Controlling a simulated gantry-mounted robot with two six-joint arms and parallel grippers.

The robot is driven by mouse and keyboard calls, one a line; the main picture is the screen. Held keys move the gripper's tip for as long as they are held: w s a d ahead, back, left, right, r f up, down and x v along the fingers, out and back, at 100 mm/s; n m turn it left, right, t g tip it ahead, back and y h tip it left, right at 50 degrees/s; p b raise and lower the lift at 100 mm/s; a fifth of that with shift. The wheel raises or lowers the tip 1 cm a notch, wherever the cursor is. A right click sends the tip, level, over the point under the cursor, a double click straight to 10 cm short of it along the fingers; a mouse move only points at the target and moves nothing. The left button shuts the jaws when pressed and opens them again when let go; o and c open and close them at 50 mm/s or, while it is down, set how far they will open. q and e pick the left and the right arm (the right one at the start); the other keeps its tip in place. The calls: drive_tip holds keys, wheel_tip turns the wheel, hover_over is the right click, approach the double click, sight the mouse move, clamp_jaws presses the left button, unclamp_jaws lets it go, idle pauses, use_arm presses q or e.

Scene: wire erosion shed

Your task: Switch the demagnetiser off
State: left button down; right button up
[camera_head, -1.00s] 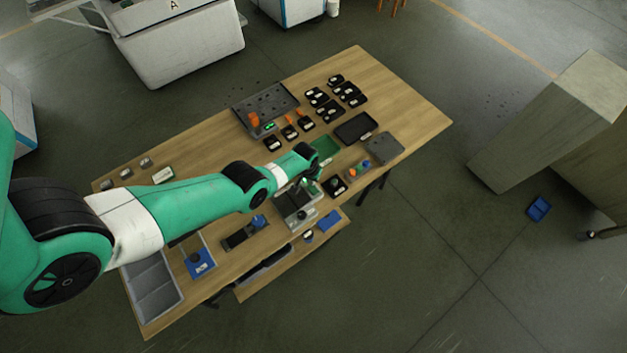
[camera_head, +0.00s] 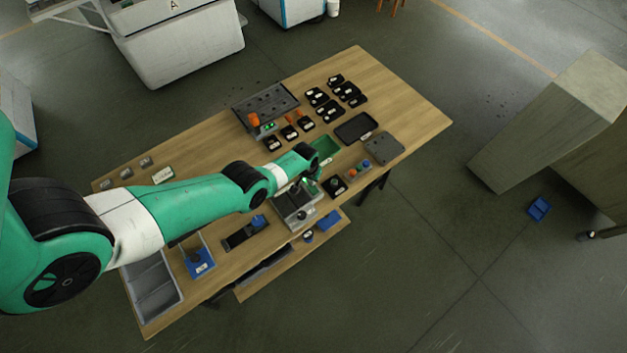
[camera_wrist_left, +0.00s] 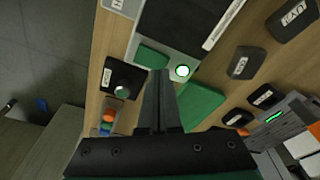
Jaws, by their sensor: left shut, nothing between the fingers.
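The demagnetiser appears to be the grey box with a dark top plate (camera_head: 291,212) near the table's front edge. It also shows in the left wrist view, where the dark plate (camera_wrist_left: 185,22) fills the top. At its near edge are a green rocker-like piece (camera_wrist_left: 151,57) and a round lamp (camera_wrist_left: 182,71) glowing white-green. My left gripper (camera_head: 306,188) is over the box's far end, shut and empty. In the wrist view its fingertips (camera_wrist_left: 159,74) lie between the green piece and the lamp; whether they touch cannot be told. My right gripper is not in view.
A black box with a round knob (camera_wrist_left: 123,88) stands beside the demagnetiser. A green tray (camera_head: 326,146) lies beyond the gripper. Several black labelled boxes (camera_head: 330,111) and a dark grey tray (camera_head: 276,96) stand farther back. Bare wood shows at the table's far right end.

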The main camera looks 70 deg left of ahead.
use_arm(q)
drive_tip(key=shift+f+b, duration=0.9)
idle(0.8)
drive_tip(key=shift+r, duration=0.1)
wheel_tip(320, 180, up, 7)
drive_tip(key=p, duration=0.7)
idle(0.3)
